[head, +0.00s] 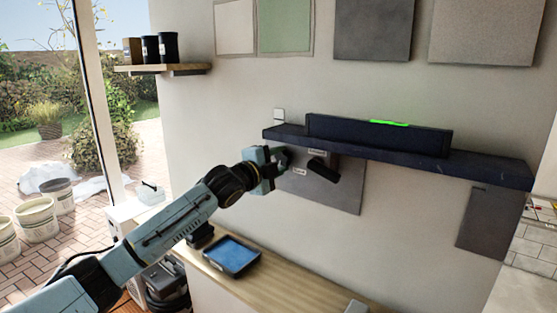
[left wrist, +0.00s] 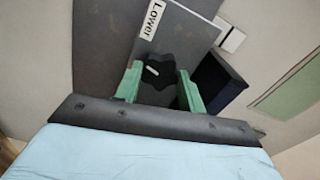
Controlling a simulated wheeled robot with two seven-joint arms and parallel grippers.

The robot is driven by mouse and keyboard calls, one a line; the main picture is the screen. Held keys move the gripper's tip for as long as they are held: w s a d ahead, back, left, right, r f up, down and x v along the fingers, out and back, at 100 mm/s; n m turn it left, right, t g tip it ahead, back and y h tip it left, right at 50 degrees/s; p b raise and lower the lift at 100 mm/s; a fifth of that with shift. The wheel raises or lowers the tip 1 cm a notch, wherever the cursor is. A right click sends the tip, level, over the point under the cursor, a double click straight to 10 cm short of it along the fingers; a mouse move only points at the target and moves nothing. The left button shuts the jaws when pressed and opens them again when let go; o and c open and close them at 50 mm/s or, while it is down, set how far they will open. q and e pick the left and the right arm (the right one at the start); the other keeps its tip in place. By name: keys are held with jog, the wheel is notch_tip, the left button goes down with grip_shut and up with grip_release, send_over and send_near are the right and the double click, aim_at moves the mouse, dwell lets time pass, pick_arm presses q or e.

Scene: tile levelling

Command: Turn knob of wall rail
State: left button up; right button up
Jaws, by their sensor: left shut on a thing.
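The dark wall rail (head: 490,171) runs along the wall in the head view and carries a long dark bar (head: 345,130) with a bright green strip (head: 390,123) on top. My left gripper (head: 281,160) is at the rail's left end, just below it. In the left wrist view its green fingers (left wrist: 159,86) stand on either side of a black lobed knob (left wrist: 158,70) with a pale mark, and are shut on it. A label reading "Lower" (left wrist: 151,18) is beside the knob. In the head view the gripper largely hides the knob. My right gripper is not in view.
A black handle-like part (head: 323,168) sits under the rail, right of the gripper. A wooden counter (head: 285,288) with a blue-lined tray (head: 232,255) lies below. A shelf with dark containers (head: 168,47) is at upper left. Grey panels hang on the wall.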

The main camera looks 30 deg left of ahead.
pick_arm(q)
jog(key=o, duration=1)
jog(key=shift+c, duration=0.2)
jog(key=shift+s+f, duration=0.1)
jog(key=shift+s, duration=0.5)
jog(key=s+a+b, duration=0.1)
jog(key=s+b, duration=0.3)
jog(key=s, duration=0.8)
jog(key=shift+b, duration=0.3)
